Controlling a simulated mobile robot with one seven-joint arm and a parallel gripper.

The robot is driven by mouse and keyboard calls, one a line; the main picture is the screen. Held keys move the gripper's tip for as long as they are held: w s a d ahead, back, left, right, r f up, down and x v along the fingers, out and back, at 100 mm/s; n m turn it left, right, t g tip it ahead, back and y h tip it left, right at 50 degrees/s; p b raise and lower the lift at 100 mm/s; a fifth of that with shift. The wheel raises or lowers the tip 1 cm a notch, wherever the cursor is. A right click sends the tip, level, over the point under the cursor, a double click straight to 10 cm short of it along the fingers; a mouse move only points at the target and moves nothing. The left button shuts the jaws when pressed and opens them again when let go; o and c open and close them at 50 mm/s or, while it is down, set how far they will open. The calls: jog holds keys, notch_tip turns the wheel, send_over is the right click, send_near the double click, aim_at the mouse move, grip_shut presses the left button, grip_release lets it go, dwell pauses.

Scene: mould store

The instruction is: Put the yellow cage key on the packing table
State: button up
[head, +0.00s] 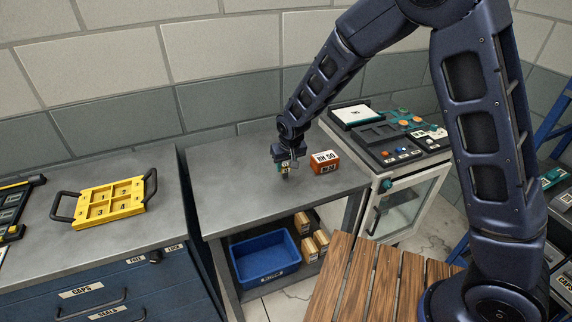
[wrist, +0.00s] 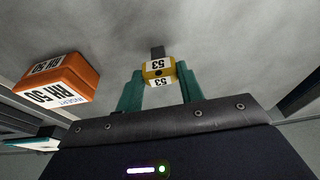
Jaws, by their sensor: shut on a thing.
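The yellow cage key (wrist: 150,71), a small yellow block with white labels marked 53 and a dark stub, sits between the two teal fingers of my gripper (wrist: 160,88) in the wrist view. My gripper is shut on it. In the head view my gripper (head: 284,174) is low over the grey-topped table (head: 230,190), which I take for the packing table. The key is mostly hidden there by the fingers. I cannot tell whether it touches the tabletop.
An orange box (head: 325,163) marked RH 50 stands just right of my gripper; it also shows in the wrist view (wrist: 62,84). A control panel stands farther right. A yellow tray (head: 83,213) lies on the left cabinet. The tabletop's left half is clear.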

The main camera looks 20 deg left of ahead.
jog(key=shift+f, duration=0.1)
jog(key=o, duration=1)
jog(key=v, duration=1.2)
